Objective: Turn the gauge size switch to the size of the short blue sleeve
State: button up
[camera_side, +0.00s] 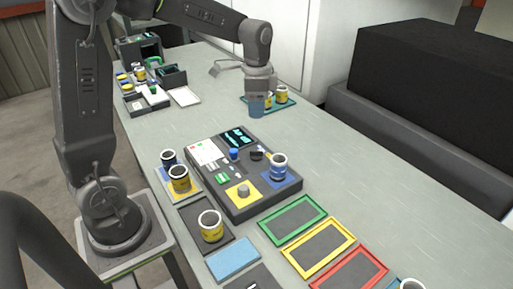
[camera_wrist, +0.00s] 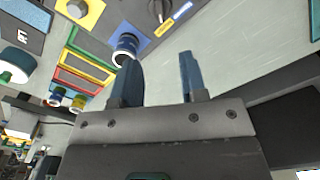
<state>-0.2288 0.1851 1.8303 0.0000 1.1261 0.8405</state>
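A white-rimmed sleeve with a blue band (camera_side: 278,168) stands upright on the blue pad of the dark gauge box (camera_side: 239,206). It also shows in the wrist view (camera_wrist: 125,46). A dark knob (camera_side: 256,154), apparently the size switch, sits behind it on the box; the wrist view shows the knob (camera_wrist: 158,9) beside yellow and blue labels, whose text I cannot read. My gripper (camera_side: 257,108) is above the table beyond the box, apart from knob and sleeve. Its two blue fingers (camera_wrist: 160,76) are spread, with nothing between them.
Another blue sleeve (camera_side: 168,157) and a yellow one (camera_side: 180,180) stand left of the box. A green-edged tray (camera_side: 287,104) with yellow sleeves is close to my gripper. Green (camera_side: 293,220), yellow (camera_side: 319,248) and red (camera_side: 351,270) frames lie in front. The table's right side is clear.

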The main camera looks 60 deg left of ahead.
aim_at(257, 150)
notch_tip(257, 150, down, 14)
jog(key=shift+r, duration=0.2)
dwell(0.4)
grip_shut()
